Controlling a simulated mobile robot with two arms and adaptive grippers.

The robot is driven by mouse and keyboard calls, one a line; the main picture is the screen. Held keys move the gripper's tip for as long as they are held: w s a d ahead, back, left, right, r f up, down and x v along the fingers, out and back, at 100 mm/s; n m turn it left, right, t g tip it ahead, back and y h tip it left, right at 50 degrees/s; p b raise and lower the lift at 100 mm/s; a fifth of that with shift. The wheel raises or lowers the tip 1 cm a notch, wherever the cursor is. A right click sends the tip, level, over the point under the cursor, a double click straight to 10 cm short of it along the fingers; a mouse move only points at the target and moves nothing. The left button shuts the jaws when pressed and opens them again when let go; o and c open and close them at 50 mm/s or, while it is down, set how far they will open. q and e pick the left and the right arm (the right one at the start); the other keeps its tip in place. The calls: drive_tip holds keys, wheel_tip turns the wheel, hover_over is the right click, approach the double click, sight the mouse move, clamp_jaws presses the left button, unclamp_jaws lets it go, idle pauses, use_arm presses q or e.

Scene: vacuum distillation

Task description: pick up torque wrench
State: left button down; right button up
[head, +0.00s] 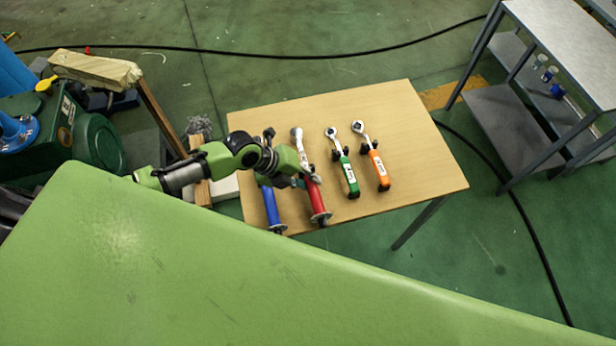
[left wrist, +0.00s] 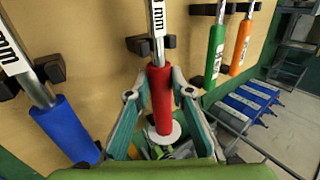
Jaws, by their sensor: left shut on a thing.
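Several torque wrenches lie in a row on a wooden table (head: 420,150). The red-handled wrench (head: 318,200) is second from the left; its red handle (left wrist: 159,95) is in the middle of the left wrist view. My left gripper (head: 312,180) is at this handle. In the left wrist view its fingers (left wrist: 160,92) are on both sides of the red handle, shut on it. The blue-handled wrench (head: 270,207) lies to the left, the green-handled wrench (head: 349,175) and the orange-handled wrench (head: 379,170) to the right. My right gripper is not in view.
Black holders (left wrist: 151,43) support the wrenches' shafts. A grey metal table (head: 575,45) stands at the right. A green machine (head: 97,145) and a wooden beam (head: 95,68) are at the left. A black cable (head: 510,205) runs over the green floor.

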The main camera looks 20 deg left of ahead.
use_arm(q)
drive_tip(key=shift+w+r, duration=0.2)
drive_tip(key=shift+r, duration=0.45)
wheel_tip(320, 180, up, 2)
drive_tip(key=shift+r+b, duration=0.1)
drive_tip(key=shift+b, duration=0.2)
drive_tip(key=s+a+r+b, duration=0.3)
drive_tip(key=s+a+r, duration=0.4)
drive_tip(key=s, duration=0.5)
drive_tip(key=shift+a+r+b, duration=0.3)
drive_tip(key=shift+a+r, duration=0.1)
drive_tip(key=shift+r, duration=0.95)
drive_tip(key=c, duration=2.4)
unclamp_jaws()
drive_tip(key=shift+w, duration=0.1)
clamp_jaws()
